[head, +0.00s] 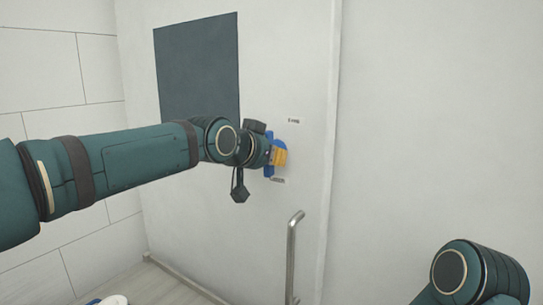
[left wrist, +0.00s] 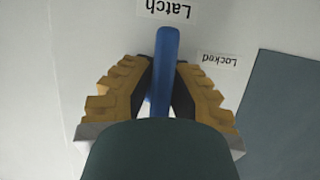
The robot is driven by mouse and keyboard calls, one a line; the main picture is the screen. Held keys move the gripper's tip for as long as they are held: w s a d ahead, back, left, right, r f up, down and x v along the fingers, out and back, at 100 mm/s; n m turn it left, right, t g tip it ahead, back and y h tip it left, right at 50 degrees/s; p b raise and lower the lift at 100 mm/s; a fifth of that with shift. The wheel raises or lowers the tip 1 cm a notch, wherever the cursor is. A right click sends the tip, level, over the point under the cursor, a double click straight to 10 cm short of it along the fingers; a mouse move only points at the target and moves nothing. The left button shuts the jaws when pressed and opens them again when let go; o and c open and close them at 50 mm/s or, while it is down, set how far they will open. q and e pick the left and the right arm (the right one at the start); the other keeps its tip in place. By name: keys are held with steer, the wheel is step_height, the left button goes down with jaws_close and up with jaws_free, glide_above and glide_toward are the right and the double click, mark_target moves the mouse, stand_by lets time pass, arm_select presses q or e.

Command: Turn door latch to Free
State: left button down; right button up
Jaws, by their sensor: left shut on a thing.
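The blue door latch (head: 269,139) is on the white door, partly hidden behind my left gripper in the head view. In the left wrist view its blue handle (left wrist: 166,48) runs upright in the picture between the yellow fingers. My left gripper (head: 280,154) is at the latch, its fingers (left wrist: 163,88) closed around the handle from both sides. Upside-down labels reading "Latch" (left wrist: 169,8) and "Locked" (left wrist: 218,60) lie near the handle's end and to its right. My right gripper is not in view; only part of that arm shows at the lower right.
A dark panel (head: 197,70) is set in the white door (head: 215,250). A metal bar handle (head: 292,255) stands out below the latch. A plain wall (head: 430,120) is on the right, a tiled wall (head: 50,75) on the left. A white round object (head: 113,300) shows at the bottom left.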

arm_select(q)
steer(key=shift+f, duration=0.15)
steer(key=c, duration=0.9)
jaws_free()
steer(key=shift+w, duration=0.1)
steer(key=shift+c, duration=0.2)
steer(key=v, duration=1.2)
